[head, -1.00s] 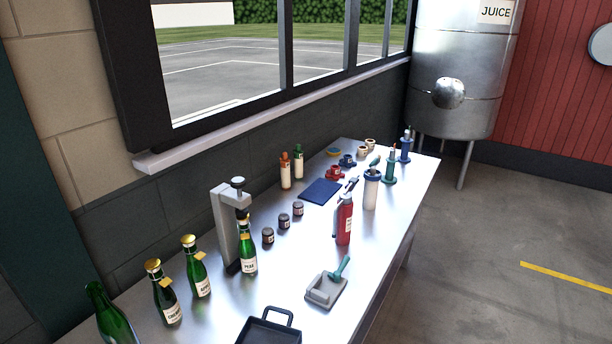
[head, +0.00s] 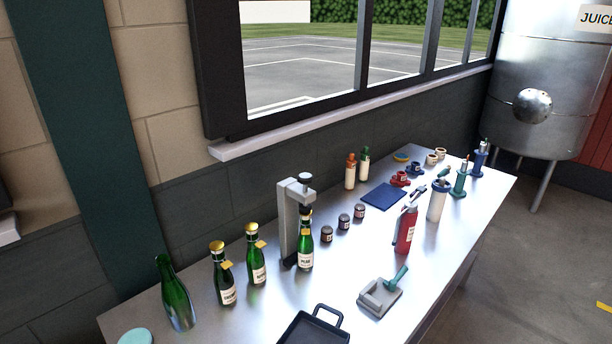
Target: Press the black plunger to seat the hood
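A grey capsuling stand (head: 286,220) stands upright on the steel table. Its black plunger (head: 305,179) is a round knob on top of the stand's arm. A green bottle labelled PEAR (head: 305,250) stands under the arm, in front of the column. The top of this bottle is dark, close under the press head (head: 304,195); whether a hood sits on it is too small to tell. A gold tag hangs at its neck. Neither of my grippers is in view.
Two gold-topped green bottles (head: 223,275) (head: 256,258) and a bare green bottle (head: 176,293) stand left of the stand. Small jars (head: 327,234) stand to its right. A black tray (head: 311,331), grey block with teal handle (head: 380,296) and red bottle (head: 407,232) are nearer the front edge.

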